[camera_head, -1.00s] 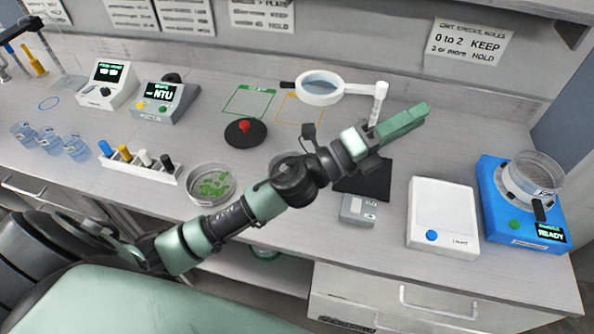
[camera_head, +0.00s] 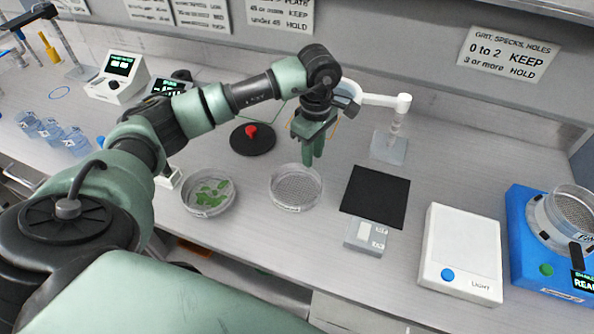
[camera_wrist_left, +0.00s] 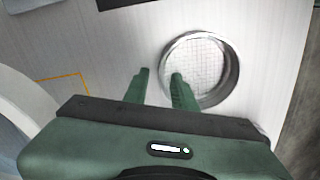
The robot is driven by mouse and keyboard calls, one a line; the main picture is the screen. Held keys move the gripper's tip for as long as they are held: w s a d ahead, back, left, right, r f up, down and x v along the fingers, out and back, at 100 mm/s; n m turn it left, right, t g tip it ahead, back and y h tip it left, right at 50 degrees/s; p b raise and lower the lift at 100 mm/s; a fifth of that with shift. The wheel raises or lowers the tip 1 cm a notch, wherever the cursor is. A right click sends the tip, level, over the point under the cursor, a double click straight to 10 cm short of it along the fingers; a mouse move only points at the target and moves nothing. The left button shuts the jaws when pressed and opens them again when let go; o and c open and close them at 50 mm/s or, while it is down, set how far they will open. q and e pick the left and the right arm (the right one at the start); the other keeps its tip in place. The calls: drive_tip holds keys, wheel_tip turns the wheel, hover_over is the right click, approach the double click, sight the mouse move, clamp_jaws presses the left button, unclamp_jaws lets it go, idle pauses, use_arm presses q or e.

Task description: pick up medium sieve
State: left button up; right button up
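A round sieve (camera_head: 296,187) with a clear rim and mesh floor lies on the bench in the middle of the head view. In the left wrist view the sieve (camera_wrist_left: 203,68) is just right of the fingers. My left gripper (camera_head: 313,160) points down near the sieve's far edge. In the wrist view its two green fingers (camera_wrist_left: 158,73) are apart with nothing between them, and the right finger overlaps the sieve's rim in the picture. Whether it touches is unclear. Another sieve (camera_head: 573,208) sits on the blue shaker at the right. No size label is readable.
A dish of green leaves (camera_head: 208,193) stands left of the sieve. A black mat (camera_head: 376,196) and a white light box (camera_head: 461,253) lie to its right. A magnifier stand (camera_head: 390,146) and a black disc with a red knob (camera_head: 253,139) stand behind.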

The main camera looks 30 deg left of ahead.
sight(313, 179)
use_arm(q)
drive_tip(key=f+p, duration=0.1)
drive_tip(key=f, duration=0.2)
drive_tip(key=f+p, duration=0.1)
drive_tip(key=shift+s+d+f+p, duration=0.1)
drive_tip(key=shift+d+f+p, duration=0.2)
drive_tip(key=shift+d, duration=0.05)
drive_tip(key=shift+f, duration=0.55)
clamp_jaws()
idle(0.6)
